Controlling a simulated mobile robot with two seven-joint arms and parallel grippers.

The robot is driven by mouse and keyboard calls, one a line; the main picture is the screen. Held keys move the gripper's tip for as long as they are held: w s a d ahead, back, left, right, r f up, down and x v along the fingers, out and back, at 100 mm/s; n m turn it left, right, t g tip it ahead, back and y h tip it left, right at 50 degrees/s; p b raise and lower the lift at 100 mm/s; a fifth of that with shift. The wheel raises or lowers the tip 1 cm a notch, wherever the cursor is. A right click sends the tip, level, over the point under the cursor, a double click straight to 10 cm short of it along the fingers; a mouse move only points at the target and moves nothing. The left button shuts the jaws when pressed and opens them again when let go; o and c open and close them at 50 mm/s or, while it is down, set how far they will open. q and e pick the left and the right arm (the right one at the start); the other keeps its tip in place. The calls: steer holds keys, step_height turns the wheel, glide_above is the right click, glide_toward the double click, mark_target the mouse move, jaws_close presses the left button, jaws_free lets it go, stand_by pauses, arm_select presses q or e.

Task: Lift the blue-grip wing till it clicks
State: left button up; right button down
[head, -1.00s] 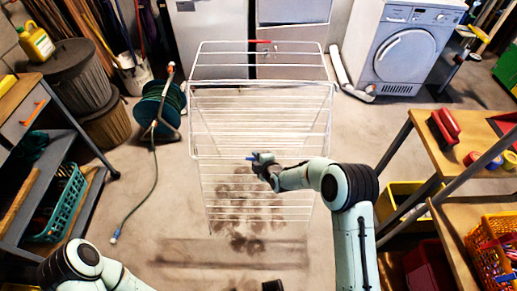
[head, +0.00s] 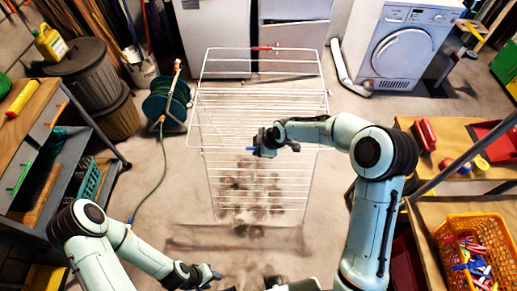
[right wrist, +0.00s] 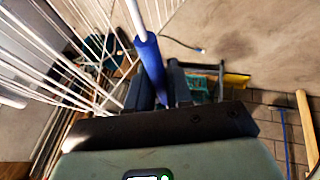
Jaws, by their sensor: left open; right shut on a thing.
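The white wire drying rack (head: 255,190) stands on the floor in the middle of the head view. Its near wing (head: 193,125) has a blue grip (head: 250,149) on its front bar, mostly hidden by my right gripper (head: 258,148). In the right wrist view, the blue grip (right wrist: 150,60) is a sleeve on a white bar and runs down between the fingers of my right gripper (right wrist: 158,90), which is shut on it. My left gripper (head: 212,274) is open and empty, low in the head view, nearer me than the rack. Whether the wing is latched cannot be told.
A red grip (head: 262,47) marks the rack's far bar. A hose reel (head: 166,103) stands left of the rack, its hose trailing on the floor. A workbench (head: 30,110) is at left, a shelf with an orange basket (head: 485,232) at right. A dryer (head: 405,45) stands behind.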

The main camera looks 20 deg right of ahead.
steer(key=shift+w+r, duration=0.1)
steer(key=shift+r, duration=0.5)
steer(key=c, duration=1.1)
jaws_free()
steer(key=v, duration=1.3)
steer(key=shift+s+r, duration=0.15)
steer(key=shift+s, duration=0.05)
steer(key=shift+d, duration=0.1)
